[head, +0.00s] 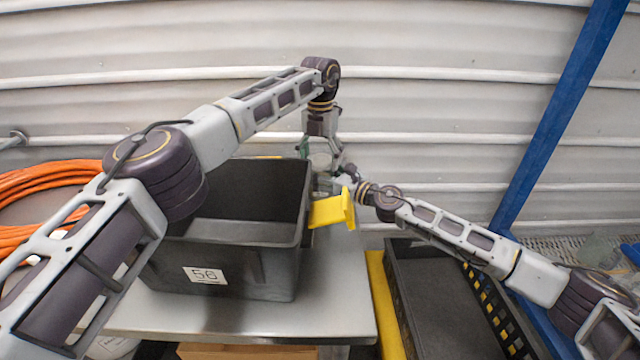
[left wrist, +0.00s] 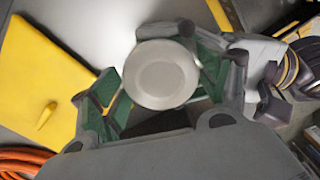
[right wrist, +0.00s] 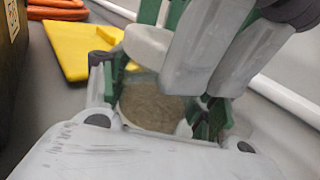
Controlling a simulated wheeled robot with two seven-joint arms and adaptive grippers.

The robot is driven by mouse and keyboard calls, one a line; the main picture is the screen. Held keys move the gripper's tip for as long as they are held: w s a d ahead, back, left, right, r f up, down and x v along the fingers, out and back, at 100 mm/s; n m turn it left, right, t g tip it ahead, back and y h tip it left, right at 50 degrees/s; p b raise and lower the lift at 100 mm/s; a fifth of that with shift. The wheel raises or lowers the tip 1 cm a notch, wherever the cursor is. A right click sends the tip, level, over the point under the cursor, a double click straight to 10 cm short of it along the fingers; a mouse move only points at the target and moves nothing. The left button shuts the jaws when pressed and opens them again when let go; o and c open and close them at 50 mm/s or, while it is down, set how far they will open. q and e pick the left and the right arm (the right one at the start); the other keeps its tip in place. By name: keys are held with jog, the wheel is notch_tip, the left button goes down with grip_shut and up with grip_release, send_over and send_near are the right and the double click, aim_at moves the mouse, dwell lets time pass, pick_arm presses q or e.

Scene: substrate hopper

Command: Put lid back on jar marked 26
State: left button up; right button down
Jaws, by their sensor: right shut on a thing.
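A glass jar with brown substrate inside (right wrist: 152,104) is between the fingers of my right gripper (right wrist: 160,112), which is shut on it. No number on the jar is visible. A round, pale grey lid (left wrist: 162,75) is seen from above in the left wrist view and just above the jar in the right wrist view (right wrist: 148,46). My left gripper (left wrist: 163,88) has green-padded fingers close on both sides of the lid; whether they press on it is unclear. I cannot tell whether the lid touches the jar. In the head view both grippers meet behind the bin and are small.
A dark bin labelled 56 (head: 270,268) stands on the grey table (head: 335,300). A yellow piece (head: 335,208) is beside its right wall, close to my grippers. A black crate (head: 440,345) is at the right, orange hose (head: 40,190) at the left, and a corrugated wall (head: 450,80) behind.

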pick_arm(q)
jog(key=c, duration=0.7)
jog(key=shift+o, duration=0.2)
jog(key=shift+m, duration=0.6)
jog(key=o, duration=1.2)
jog(key=shift+r, duration=0.15)
jog(key=shift+r, duration=3.6)
